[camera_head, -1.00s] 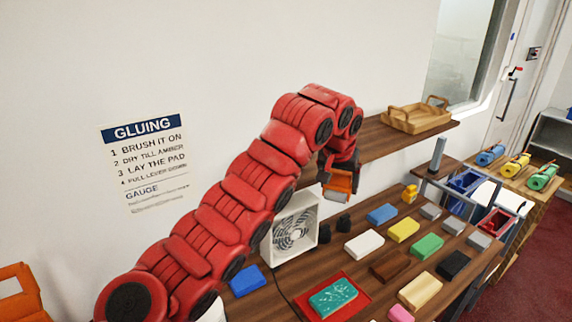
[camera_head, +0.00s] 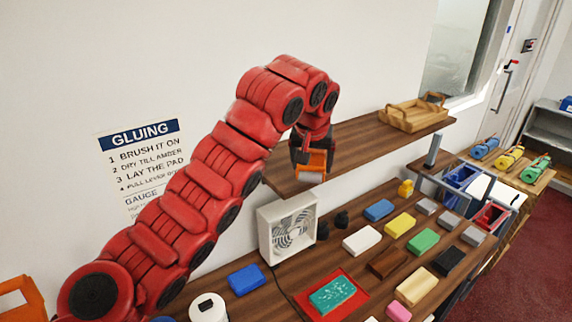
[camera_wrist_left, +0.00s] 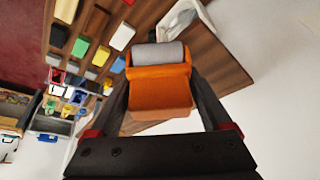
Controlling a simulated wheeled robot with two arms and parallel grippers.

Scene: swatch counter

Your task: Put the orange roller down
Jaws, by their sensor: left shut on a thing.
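My left gripper (camera_head: 311,165) is shut on the orange roller (camera_head: 316,160). In the head view the roller shows in front of the left part of the wooden wall shelf (camera_head: 365,135), with its grey cylinder pointing down; whether it touches the shelf I cannot tell. In the left wrist view the roller (camera_wrist_left: 160,92) sits between the two dark fingers, with its grey cylinder (camera_wrist_left: 158,55) at the far end. The shelf's brown board (camera_wrist_left: 215,62) lies behind it there. My right gripper is not in view.
A wooden tray (camera_head: 415,115) stands on the shelf's right part. Below, a white fan (camera_head: 288,226) and several coloured blocks stand on the counter. Blue, yellow and green rollers (camera_head: 510,157) lie on a stand at the right. The shelf between gripper and tray looks clear.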

